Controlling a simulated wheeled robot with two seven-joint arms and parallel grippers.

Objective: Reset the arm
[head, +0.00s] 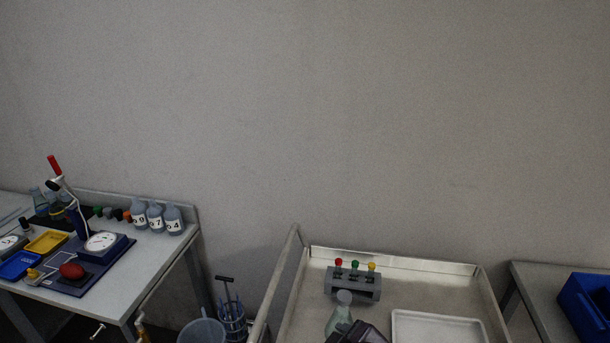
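The metal cart (300,318) has a raised rim and stands at the bottom centre.
On the cart are a grey rack (352,284) with red, green and yellow caps, a greenish bottle (338,315) and a white tray (438,328). A cluttered bench (150,262) stands left, with numbered bottles (156,217). A blue bin (588,308) sits right.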

